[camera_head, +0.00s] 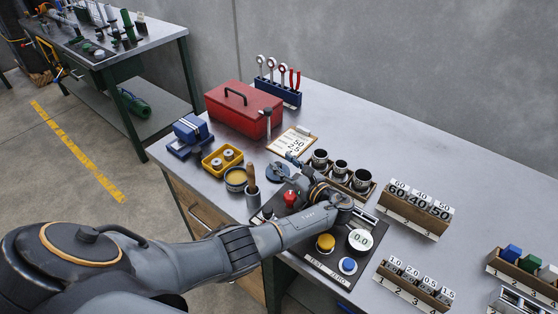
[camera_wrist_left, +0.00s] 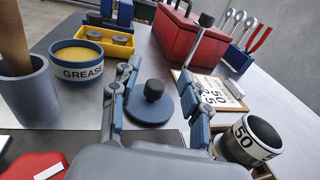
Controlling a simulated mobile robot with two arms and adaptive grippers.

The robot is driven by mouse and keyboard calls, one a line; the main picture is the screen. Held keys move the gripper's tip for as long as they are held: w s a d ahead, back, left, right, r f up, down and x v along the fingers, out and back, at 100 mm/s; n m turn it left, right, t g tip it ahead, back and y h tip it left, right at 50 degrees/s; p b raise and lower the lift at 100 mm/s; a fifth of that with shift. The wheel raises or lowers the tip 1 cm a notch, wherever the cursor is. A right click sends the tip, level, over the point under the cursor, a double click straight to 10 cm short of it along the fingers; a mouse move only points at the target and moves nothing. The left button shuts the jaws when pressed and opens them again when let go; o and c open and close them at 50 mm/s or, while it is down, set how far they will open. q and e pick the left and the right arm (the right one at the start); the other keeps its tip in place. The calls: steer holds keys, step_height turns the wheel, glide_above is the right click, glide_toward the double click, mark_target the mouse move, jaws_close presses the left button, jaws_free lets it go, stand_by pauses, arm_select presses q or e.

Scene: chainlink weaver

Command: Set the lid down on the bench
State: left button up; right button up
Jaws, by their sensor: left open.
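The lid (camera_head: 278,173), a flat blue-grey disc with a black knob, lies level on the bench (camera_head: 340,112), just right of the grease tin (camera_head: 236,178). The tin is open and shows yellow grease. In the wrist view the lid (camera_wrist_left: 152,108) shows between the two fingers of my left gripper (camera_wrist_left: 158,76), which are spread apart and touch neither the knob nor the disc as far as I can see. In the head view my left gripper (camera_head: 298,168) is beside the lid, partly hidden by its own arm. My right gripper is not in view.
A pot with a wooden handle (camera_head: 252,192) and the yellow bin (camera_head: 222,160) stand left of the lid. The red toolbox (camera_head: 243,108) and clipboard (camera_head: 293,145) are behind. The back right of the bench is clear.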

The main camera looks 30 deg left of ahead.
arm_select(q)
steer(key=b+v, duration=0.1)
steer(key=v, duration=0.7)
steer(key=shift+s+d, duration=0.1)
steer(key=shift+d, duration=0.15)
steer(key=shift+s+d, duration=0.15)
steer(key=shift+d, duration=0.25)
